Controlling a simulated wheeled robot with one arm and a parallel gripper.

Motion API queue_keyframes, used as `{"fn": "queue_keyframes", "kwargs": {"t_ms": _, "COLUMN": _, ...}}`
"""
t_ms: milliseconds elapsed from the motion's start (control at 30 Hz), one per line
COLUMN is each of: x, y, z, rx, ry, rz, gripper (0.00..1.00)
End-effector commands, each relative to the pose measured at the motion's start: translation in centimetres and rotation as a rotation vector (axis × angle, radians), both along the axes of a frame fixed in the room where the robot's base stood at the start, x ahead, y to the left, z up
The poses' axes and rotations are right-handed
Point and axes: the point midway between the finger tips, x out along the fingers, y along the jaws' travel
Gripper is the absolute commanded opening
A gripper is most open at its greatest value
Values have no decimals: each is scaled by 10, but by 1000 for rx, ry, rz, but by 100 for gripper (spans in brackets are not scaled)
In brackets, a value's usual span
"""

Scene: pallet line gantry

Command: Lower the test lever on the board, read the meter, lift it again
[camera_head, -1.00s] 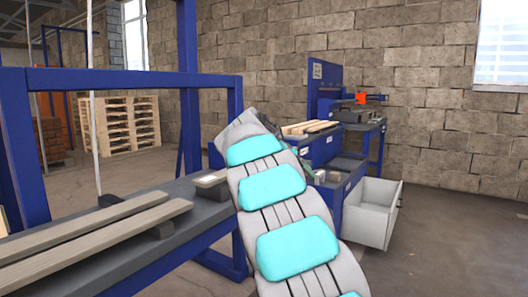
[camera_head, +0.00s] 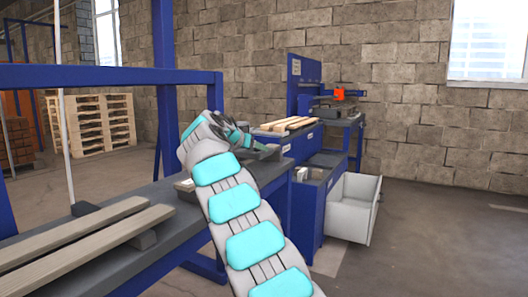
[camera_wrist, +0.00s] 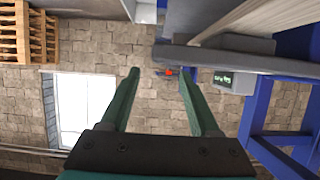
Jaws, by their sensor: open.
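My gripper (camera_head: 243,138) is at the far end of my arm in the head view, over the far end of the bench. In the wrist view my gripper (camera_wrist: 158,78) has its two fingers wide apart, with nothing held between them. A grey box with a small lit green display (camera_wrist: 224,79), which looks like a meter, is just right of the right finger in the wrist view. A small red part (camera_wrist: 168,73) shows between the fingers, against the wall and apparently well beyond them. I cannot make out the test lever or its board in either view.
A dark bench (camera_head: 165,208) with wooden planks (camera_head: 85,232) runs along the left under a blue frame (camera_head: 100,75). A blue cabinet has an open white drawer (camera_head: 352,208) sticking out. An orange-red part (camera_head: 339,94) stands farther back. Pallets (camera_head: 100,125) are stacked at left; floor at right is clear.

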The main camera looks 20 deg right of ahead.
Motion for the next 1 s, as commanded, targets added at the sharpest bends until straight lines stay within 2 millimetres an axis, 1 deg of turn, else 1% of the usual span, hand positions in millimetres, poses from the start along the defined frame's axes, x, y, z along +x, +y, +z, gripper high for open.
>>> {"fn": "queue_keyframes", "kwargs": {"t_ms": 400, "x": 30, "y": -39, "z": -21, "rx": 2, "ry": 3, "rz": -1, "gripper": 62}}
{"fn": "queue_keyframes", "kwargs": {"t_ms": 500, "x": 36, "y": -46, "z": -23, "rx": 3, "ry": 2, "rz": 1, "gripper": 62}}
{"fn": "queue_keyframes", "kwargs": {"t_ms": 667, "x": 40, "y": -51, "z": -26, "rx": 0, "ry": 0, "rz": 1, "gripper": 62}}
{"fn": "queue_keyframes", "kwargs": {"t_ms": 900, "x": 40, "y": -52, "z": -27, "rx": -1, "ry": 1, "rz": 0, "gripper": 62}}
{"fn": "queue_keyframes", "kwargs": {"t_ms": 1000, "x": 40, "y": -52, "z": -27, "rx": 0, "ry": 1, "rz": 0, "gripper": 51}}
